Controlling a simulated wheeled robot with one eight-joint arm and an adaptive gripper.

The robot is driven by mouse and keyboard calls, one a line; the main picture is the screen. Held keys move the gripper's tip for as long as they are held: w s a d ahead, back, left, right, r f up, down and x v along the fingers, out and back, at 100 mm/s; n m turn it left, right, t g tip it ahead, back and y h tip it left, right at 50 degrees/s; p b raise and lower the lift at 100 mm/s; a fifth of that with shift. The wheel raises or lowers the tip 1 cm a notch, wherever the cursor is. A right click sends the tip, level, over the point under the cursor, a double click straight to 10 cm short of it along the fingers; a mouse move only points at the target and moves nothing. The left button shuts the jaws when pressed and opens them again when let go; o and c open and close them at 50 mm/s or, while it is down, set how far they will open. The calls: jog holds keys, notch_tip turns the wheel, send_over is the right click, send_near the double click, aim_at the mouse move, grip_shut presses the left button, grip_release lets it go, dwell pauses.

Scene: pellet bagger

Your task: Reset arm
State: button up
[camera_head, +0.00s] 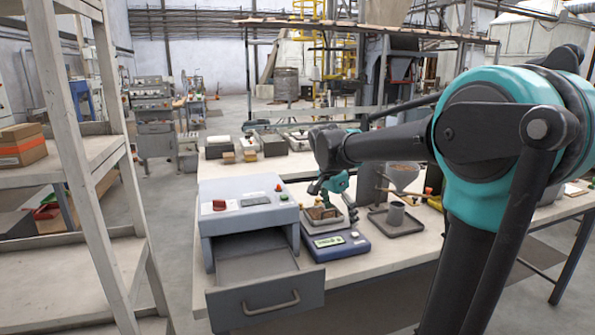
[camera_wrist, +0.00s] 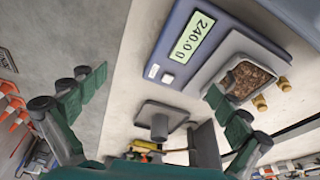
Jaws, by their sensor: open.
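My gripper (camera_head: 326,190) is teal with dark joints and hangs at the end of my arm, over the scale area of the bench. In the wrist view its two fingers (camera_wrist: 157,92) are spread wide with nothing between them. The blue scale (camera_head: 335,243) has a grey pan of brown pellets (camera_wrist: 247,80) on it, and its display (camera_wrist: 191,38) reads 240.0 g. In the head view the gripper overlaps the pan; the gap between them is hard to judge. My arm reaches in from the right.
A grey machine (camera_head: 245,205) with red and green buttons stands left of the scale, its front drawer (camera_head: 268,302) pulled out. A wooden shelf rack (camera_head: 85,160) stands at the left.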

jog(key=s+d+f+n+t+y, duration=0.1)
jog(key=s+d+f+n, duration=0.2)
jog(key=s+f+n, duration=0.3)
jog(key=s+d+f+n+t+y, duration=0.1)
jog(key=s+d+f+n, duration=0.2)
jog(key=s+f, duration=1)
jog(key=s+n, duration=0.1)
jog(key=n, duration=0.2)
jog(key=shift+d+f+t+y, duration=0.2)
jog(key=shift+t+y, duration=0.1)
jog(key=shift+t, duration=0.1)
